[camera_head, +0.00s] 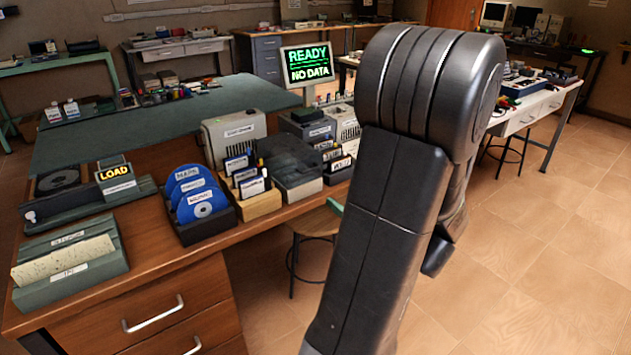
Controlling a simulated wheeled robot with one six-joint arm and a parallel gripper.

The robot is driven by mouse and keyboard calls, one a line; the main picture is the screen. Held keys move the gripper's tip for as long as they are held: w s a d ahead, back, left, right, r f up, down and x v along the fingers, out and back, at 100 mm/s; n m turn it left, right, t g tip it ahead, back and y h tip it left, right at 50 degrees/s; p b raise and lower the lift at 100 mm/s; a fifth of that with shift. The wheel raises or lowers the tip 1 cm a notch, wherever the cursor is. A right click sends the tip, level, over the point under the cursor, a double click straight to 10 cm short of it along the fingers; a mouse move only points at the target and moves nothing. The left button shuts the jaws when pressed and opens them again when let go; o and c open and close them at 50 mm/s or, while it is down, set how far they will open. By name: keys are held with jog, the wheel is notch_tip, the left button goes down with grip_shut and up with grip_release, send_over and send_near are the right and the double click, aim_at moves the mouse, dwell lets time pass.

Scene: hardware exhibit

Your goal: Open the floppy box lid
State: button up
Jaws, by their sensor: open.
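A grey box with a dark lid (287,152) stands on the wooden desk, right of the wooden floppy holder, and looks like the floppy box. I cannot tell for sure whether its lid is closed. A wooden holder (262,205) beside it carries several labelled floppies in open view. My arm's large dark links fill the right middle of the view, to the right of the desk items. My gripper does not show; any part of it behind the arm is hidden.
A black tray with blue discs (196,201) stands left of the wooden holder. A green card box (69,265) and a LOAD sign (114,172) are further left. A stool (316,224) stands by the desk (160,290). A monitor (307,66) reads READY, NO DATA. Floor is free at right.

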aim_at(312, 170)
jog(key=x, duration=1.3)
jog(key=shift+w+a, duration=0.15)
jog(key=shift+w, duration=0.25)
jog(key=shift+c, duration=0.2)
jog(key=c, duration=1.1)
jog(key=shift+r, duration=0.15)
